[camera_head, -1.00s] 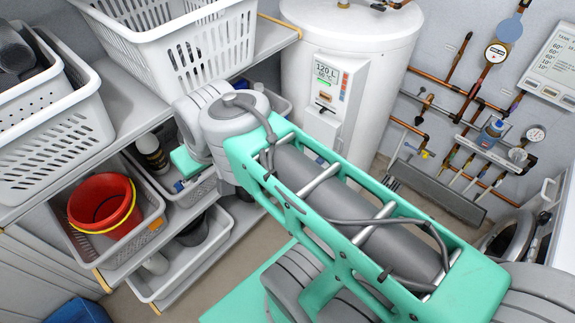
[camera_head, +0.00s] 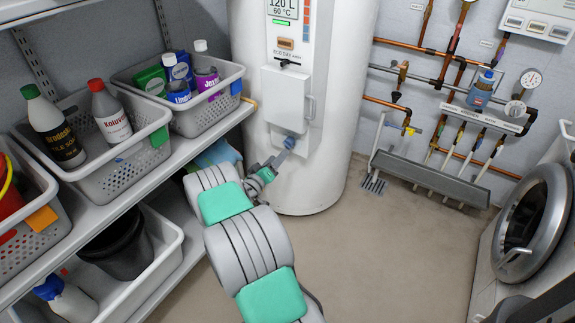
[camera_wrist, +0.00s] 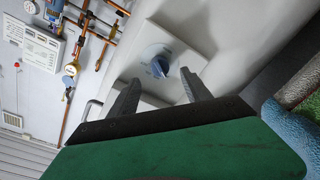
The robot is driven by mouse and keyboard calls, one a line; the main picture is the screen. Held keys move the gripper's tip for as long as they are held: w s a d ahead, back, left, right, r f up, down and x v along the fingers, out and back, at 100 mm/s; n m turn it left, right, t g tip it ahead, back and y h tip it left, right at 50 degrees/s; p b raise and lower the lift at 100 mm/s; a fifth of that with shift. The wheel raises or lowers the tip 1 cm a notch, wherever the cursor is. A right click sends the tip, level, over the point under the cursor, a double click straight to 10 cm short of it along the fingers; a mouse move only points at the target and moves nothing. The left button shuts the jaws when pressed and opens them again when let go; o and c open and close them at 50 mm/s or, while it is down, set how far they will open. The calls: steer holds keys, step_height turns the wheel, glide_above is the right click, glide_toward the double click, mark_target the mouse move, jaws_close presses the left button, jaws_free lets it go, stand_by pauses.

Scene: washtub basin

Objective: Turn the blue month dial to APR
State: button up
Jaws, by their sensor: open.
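The blue dial (camera_wrist: 160,66) sits on a pale round plate on a light panel in the wrist view. Its month marks are too small to read, so I cannot tell its setting. In the head view the dial (camera_head: 289,142) is low on the front of the white water heater (camera_head: 335,110). My gripper (camera_wrist: 159,78) is open, with one grey finger on each side of the dial in the picture. I cannot tell whether either finger touches it. In the head view my gripper (camera_head: 272,164) is close to the heater's lower front, small and partly hidden by my arm.
A shelf with baskets of bottles (camera_head: 195,95) stands left of my arm. A grey handle (camera_head: 311,106) sticks out beside the heater's panel box. Copper pipes (camera_head: 420,50) run along the wall at right. A round-door machine (camera_head: 535,215) stands far right. The floor between is clear.

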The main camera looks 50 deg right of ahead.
mark_target(287, 147)
steer(key=d, duration=0.5)
steer(key=w+d, duration=0.1)
steer(key=d, duration=0.1)
steer(key=shift+w+d+b, duration=0.1)
steer(key=shift+d+b, duration=0.3)
steer(key=shift+c, duration=0.5)
jaws_close()
steer(key=shift+d, duration=0.1)
